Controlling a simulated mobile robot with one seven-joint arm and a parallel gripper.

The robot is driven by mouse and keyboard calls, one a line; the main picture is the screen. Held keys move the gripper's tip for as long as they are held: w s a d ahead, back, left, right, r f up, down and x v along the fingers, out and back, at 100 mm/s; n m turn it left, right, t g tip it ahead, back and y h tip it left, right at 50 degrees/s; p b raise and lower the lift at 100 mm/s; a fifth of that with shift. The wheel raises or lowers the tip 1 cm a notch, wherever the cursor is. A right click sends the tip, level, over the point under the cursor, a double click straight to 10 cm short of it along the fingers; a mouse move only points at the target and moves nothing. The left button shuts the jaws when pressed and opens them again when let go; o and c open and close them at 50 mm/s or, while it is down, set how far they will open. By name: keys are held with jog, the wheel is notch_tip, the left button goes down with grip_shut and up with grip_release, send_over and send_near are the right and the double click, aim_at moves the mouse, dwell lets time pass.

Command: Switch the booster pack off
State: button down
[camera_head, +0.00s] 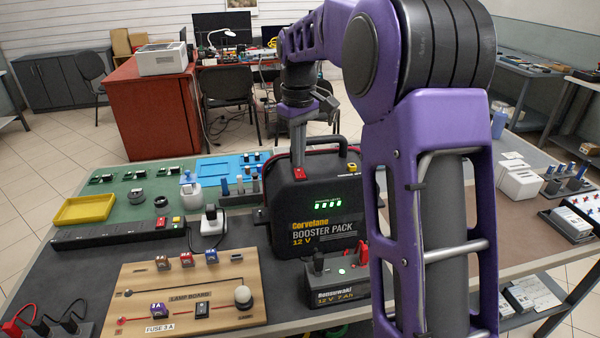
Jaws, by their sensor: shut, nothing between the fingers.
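The booster pack (318,225) is a black case with a top handle, standing upright on the table in the middle of the view. Several green lights (328,205) glow on its front. My purple arm hides the right side of the pack.
A smaller battery (338,285) stands in front of the pack. The wooden lamp board (190,290) lies front left, with a power strip (120,232) behind it. A white plug adapter with a cable (211,220) stands left of the pack. A yellow tray (84,209) is further left.

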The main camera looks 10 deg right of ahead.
aim_at(299, 169)
jog(key=shift+f+b, duration=0.35)
jog(key=shift+f, duration=0.35)
notch_tip(299, 169, up, 5)
jog(key=p, duration=0.4)
jog(key=shift+r, duration=1.05)
jog(key=shift+a, duration=0.1)
